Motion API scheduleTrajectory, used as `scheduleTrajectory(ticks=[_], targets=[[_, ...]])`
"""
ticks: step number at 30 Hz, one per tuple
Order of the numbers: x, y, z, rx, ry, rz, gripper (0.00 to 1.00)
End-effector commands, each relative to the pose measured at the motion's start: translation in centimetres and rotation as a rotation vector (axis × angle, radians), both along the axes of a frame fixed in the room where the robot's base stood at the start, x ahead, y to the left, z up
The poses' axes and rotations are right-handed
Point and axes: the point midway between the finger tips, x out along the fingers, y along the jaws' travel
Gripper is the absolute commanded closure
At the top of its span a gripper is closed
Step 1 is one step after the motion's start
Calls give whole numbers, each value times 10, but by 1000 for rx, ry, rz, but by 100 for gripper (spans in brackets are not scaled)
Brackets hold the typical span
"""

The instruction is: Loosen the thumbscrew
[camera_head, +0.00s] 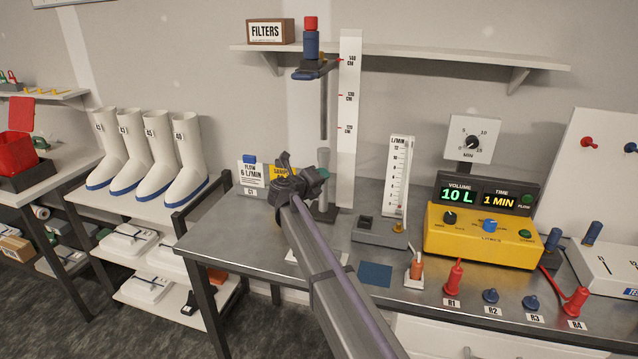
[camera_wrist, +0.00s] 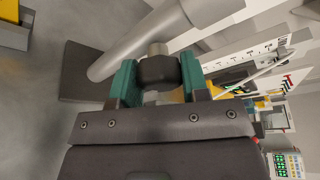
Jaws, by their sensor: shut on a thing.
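The thumbscrew (camera_wrist: 158,70) shows in the wrist view as a dark round knob on a pale stub beside the grey metal pole (camera_wrist: 140,45). My gripper (camera_wrist: 158,78) has its two green fingers on either side of the knob, shut on it. In the head view my gripper (camera_head: 322,174) is at the lower part of the upright stand pole (camera_head: 323,110). My wrist hides the thumbscrew there. A blue clamp (camera_head: 314,71) high on the pole carries a blue cylinder with a red top (camera_head: 311,38).
A white height scale (camera_head: 349,120) stands just right of the pole. A small flow gauge (camera_head: 398,175) and a yellow control box (camera_head: 480,240) are farther right. Signs (camera_head: 252,175) stand left of my gripper. The bench's left front (camera_head: 230,240) is clear.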

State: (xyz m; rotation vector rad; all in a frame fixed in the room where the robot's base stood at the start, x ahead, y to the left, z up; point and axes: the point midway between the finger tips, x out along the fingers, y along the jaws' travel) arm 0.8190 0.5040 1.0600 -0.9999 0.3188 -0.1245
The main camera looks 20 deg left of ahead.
Motion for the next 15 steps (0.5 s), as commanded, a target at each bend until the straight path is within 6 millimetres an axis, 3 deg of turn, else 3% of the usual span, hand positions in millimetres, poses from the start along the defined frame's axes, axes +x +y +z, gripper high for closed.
scheduleTrajectory(ticks=[3,4,6,11,15], targets=[[0,0,0,1,1,-1,82],[0,0,0,2,1,-1,56],[0,0,0,2,1,-1,50],[0,0,0,3,1,0,34],[0,0,0,4,1,-1,33]])
